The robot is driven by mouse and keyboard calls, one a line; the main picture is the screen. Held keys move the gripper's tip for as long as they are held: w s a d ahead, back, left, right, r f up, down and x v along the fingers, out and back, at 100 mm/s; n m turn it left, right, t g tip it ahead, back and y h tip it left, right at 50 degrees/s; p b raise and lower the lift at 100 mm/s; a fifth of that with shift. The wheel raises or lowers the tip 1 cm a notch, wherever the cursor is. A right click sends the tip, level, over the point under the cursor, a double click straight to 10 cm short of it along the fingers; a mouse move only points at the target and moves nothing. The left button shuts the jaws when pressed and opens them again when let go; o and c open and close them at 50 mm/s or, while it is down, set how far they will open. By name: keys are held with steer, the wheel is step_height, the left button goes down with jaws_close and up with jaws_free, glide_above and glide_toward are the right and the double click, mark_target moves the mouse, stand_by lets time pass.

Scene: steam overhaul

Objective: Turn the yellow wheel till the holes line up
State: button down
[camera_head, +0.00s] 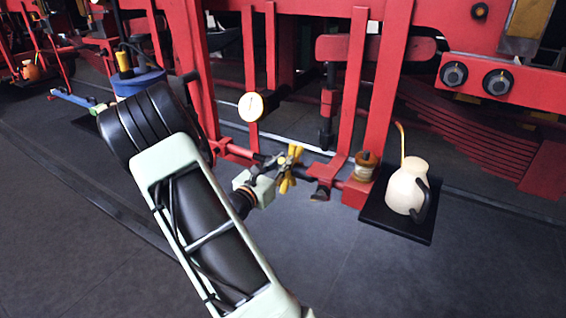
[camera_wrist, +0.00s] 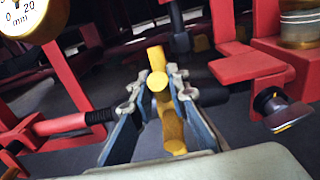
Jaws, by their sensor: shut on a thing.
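The yellow wheel (camera_head: 288,171) sits on a dark horizontal shaft between red uprights, low in the middle of the head view. In the wrist view, yellow spokes or rim parts of the wheel (camera_wrist: 157,58) stand between my fingers. My gripper (camera_head: 272,166) reaches the wheel from the left in the head view. In the wrist view my gripper (camera_wrist: 154,84) has a finger on each side of the yellow part and is shut on it. The holes cannot be made out in either view.
A round white dial gauge (camera_head: 252,106) stands above the wheel. A red bracket holds an amber jar (camera_head: 366,166) to the right. A dark knob (camera_wrist: 283,108) projects right of my fingers.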

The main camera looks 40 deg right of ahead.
mark_target(285, 184)
steer(key=shift+f, duration=0.1)
steer(key=shift+s+a+f+b, duration=0.15)
steer(key=shift+a+f+b, duration=0.25)
steer(key=shift+f, duration=0.25)
steer(key=shift+s+a+f+b, duration=0.15)
steer(key=shift+a+f+b, duration=0.15)
steer(key=shift+f+b, duration=0.25)
steer(key=shift+s+a+f+b, duration=0.15)
steer(key=shift+a+f+b, duration=0.2)
steer(key=shift+f, duration=0.4)
steer(key=shift+f+b, duration=0.55)
steer(key=shift+f, duration=0.2)
steer(key=shift+d+f+b, duration=0.2)
steer(key=shift+f+b, duration=0.9)
steer(key=shift+f, duration=0.4)
steer(key=shift+r, duration=0.1)
